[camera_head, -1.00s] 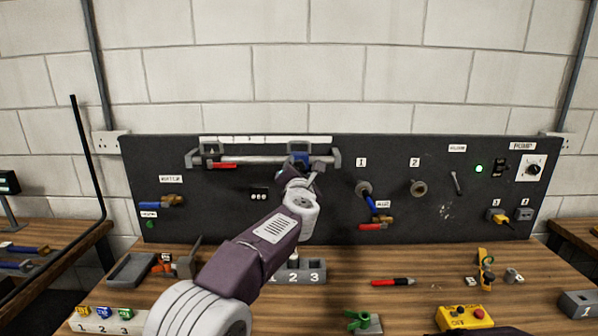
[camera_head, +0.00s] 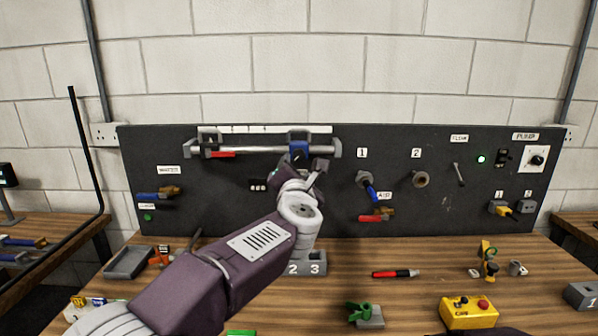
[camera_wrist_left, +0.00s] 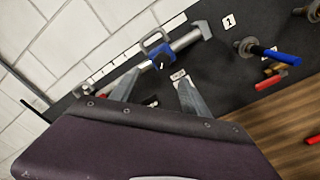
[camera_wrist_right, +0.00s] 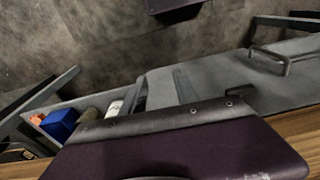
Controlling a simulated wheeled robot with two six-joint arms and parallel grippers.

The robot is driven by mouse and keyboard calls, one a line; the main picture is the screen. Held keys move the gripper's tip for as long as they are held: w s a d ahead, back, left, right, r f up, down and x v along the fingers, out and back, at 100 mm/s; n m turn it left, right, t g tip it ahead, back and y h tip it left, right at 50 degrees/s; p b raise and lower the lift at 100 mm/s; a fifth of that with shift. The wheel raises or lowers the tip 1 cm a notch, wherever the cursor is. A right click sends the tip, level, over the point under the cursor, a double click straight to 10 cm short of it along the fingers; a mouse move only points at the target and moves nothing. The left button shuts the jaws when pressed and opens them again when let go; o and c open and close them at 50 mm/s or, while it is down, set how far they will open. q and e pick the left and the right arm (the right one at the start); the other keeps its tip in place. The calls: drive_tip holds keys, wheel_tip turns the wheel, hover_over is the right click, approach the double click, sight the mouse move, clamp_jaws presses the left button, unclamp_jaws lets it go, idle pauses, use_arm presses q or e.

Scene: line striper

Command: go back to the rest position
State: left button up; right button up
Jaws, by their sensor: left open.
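My left gripper (camera_head: 312,172) is in front of the black panel, just below the blue slider (camera_head: 299,150) on the grey rail (camera_head: 260,153). In the left wrist view its two fingers (camera_wrist_left: 158,88) are spread with nothing between them. The blue slider (camera_wrist_left: 162,58) shows beyond the fingertips, apart from them as far as I can tell. My right gripper is outside the head view. In the right wrist view its fingers (camera_wrist_right: 160,90) are apart and empty, over a grey surface below the bench edge.
The black panel (camera_head: 225,215) carries valves 1 (camera_head: 365,180) and 2 (camera_head: 420,179). On the bench are a numbered grey block (camera_head: 312,266), a red pen (camera_head: 395,274), a green clamp (camera_head: 362,314) and a yellow control box (camera_head: 468,312). An open bin (camera_wrist_right: 60,122) holds coloured items.

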use_arm(q)
drive_tip(key=a+f+m+g+y+p, duration=0.1)
drive_tip(key=a+m+g+y+p, duration=0.35)
drive_tip(key=a, duration=1.05)
drive_tip(key=s+a+f+m+g+h+p, duration=0.1)
drive_tip(key=s+f+m+g+h+p, duration=0.15)
drive_tip(key=s+f+m, duration=0.65)
drive_tip(key=s+f+m+g+h+p, duration=0.1)
drive_tip(key=s+f+m+g+h, duration=0.35)
drive_tip(key=f, duration=0.85)
drive_tip(key=s+f+m+g+y, duration=0.1)
drive_tip(key=s+f+m, duration=0.3)
drive_tip(key=s, duration=0.5)
drive_tip(key=s+a+f+m+g+y, duration=0.1)
drive_tip(key=s+f+m+g, duration=0.3)
drive_tip(key=s, duration=0.6)
wheel_tip(320, 180, down, 2)
drive_tip(key=shift+m, duration=0.5)
